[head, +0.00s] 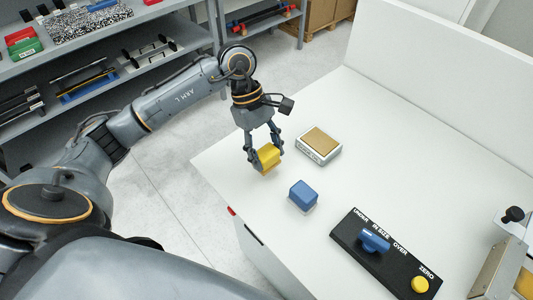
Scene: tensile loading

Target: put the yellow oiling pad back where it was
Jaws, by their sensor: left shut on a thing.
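The yellow oiling pad (267,158) is a small yellow block. My left gripper (265,150) is shut on it, with one finger on each side. The pad is over the left part of the white table top, a little tilted; I cannot tell whether it touches the surface. A white tray with a tan top (319,144) lies to its right on the table. A blue block with a pale base (303,196) stands to the lower right of the pad. My right gripper is not in view.
A metal device (497,265) stands at the right edge. The white table (420,170) is clear toward the back. Shelves (110,60) stand at upper left.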

